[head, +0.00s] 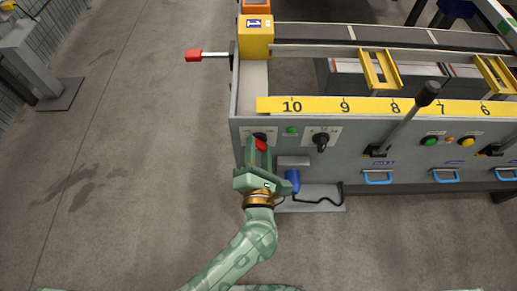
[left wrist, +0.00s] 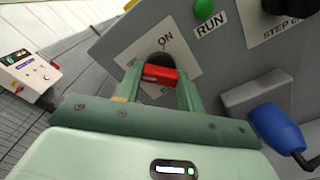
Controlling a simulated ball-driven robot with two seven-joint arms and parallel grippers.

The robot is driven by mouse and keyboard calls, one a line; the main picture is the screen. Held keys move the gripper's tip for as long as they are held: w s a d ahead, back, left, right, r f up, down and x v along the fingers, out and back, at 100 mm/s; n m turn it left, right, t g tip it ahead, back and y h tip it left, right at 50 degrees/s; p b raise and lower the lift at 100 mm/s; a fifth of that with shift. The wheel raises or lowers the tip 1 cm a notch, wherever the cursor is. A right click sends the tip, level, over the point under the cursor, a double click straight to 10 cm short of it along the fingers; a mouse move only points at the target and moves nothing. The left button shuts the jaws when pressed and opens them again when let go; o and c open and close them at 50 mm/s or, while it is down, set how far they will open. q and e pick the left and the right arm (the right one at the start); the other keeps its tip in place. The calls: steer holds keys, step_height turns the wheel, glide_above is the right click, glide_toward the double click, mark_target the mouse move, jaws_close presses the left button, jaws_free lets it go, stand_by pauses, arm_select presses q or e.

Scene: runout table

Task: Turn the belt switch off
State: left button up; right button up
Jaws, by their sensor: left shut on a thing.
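The belt switch is a red handle (head: 260,145) on a black round base, on a white plate at the left end of the table's grey front panel. In the left wrist view the red handle (left wrist: 160,74) lies between my fingers, and the plate (left wrist: 185,50) reads "ON" above it; the lower lettering is mostly hidden. My left gripper (head: 258,150) is at the panel, shut on the red handle. It also shows in the left wrist view (left wrist: 159,82), with one finger on each side of the handle. My right gripper is not in view.
A green RUN lamp (left wrist: 204,9) and a black rotary knob (head: 320,140) sit right of the switch. A blue crank handle (head: 293,180) is close to my gripper's right. A black-knobbed lever (head: 427,93) sticks out farther right.

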arm_select(q)
steer(key=shift+s+f+n, duration=0.1)
steer(key=shift+f+n, duration=0.1)
steer(key=shift+n, duration=0.1)
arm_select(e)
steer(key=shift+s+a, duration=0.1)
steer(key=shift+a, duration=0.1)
arm_select(q)
steer(key=o, duration=1)
steer(key=shift+r, duration=0.1)
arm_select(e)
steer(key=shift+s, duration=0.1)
arm_select(q)
steer(key=shift+s, duration=0.3)
steer(key=s+p, duration=0.2)
steer(key=s, duration=0.9)
steer(key=shift+s+p, duration=0.2)
steer(key=shift+p, duration=0.15)
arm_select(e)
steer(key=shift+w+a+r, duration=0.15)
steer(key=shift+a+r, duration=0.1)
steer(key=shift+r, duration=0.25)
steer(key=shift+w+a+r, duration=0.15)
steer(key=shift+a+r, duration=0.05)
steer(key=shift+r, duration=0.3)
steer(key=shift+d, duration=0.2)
